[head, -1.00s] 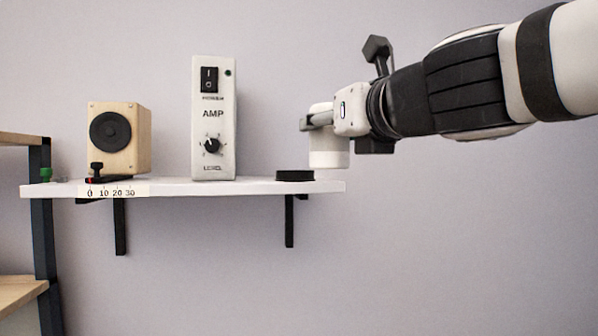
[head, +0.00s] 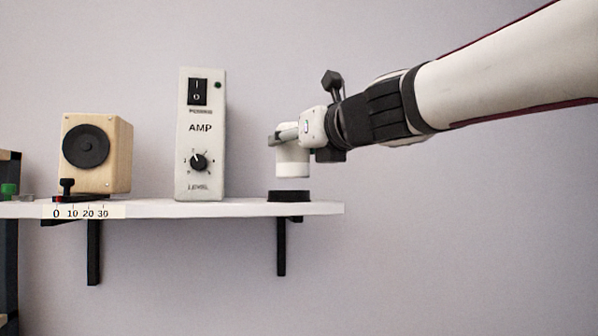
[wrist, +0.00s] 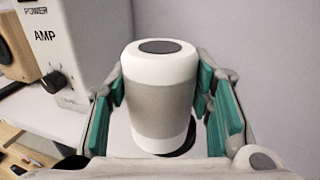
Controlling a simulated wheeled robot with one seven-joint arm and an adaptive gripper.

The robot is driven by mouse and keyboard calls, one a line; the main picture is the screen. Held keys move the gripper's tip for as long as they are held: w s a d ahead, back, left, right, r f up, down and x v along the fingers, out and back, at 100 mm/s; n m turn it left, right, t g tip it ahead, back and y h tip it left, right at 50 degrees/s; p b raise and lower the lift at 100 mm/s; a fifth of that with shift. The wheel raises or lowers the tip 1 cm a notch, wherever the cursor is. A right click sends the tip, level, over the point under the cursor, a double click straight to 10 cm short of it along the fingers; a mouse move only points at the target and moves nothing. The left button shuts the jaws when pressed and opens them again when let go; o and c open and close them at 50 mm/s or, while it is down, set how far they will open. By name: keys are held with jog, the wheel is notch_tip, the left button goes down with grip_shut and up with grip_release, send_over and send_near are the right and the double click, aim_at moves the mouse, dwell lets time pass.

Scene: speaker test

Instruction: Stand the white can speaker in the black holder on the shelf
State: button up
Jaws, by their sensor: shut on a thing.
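The white can speaker (head: 292,164) is upright in my gripper (head: 288,138), above the black holder (head: 289,196) on the shelf (head: 240,209). In the head view a small gap shows between the speaker's bottom and the holder. In the wrist view the speaker (wrist: 160,100), white with a grey band and a dark disc on top, stands between the two green-padded fingers. Part of the holder's dark rim (wrist: 183,145) shows below it at the right; the speaker hides the rest. The gripper partly covers the speaker's upper part in the head view.
A white AMP box (head: 201,140) stands on the shelf to the left of the holder. A wooden speaker (head: 97,153) stands farther left, behind a scale strip (head: 84,211). The shelf's right end is just past the holder. Open wall lies to the right.

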aim_at(290, 164)
jog(key=w+f+b, duration=0.1)
jog(key=w+f, duration=0.1)
jog(key=w+a+f+b, duration=0.1)
jog(key=w, duration=0.1)
jog(key=shift+f+b, duration=0.35)
jog(key=shift+b, duration=0.05)
jog(key=shift+f, duration=0.15)
jog(key=o, duration=1.5)
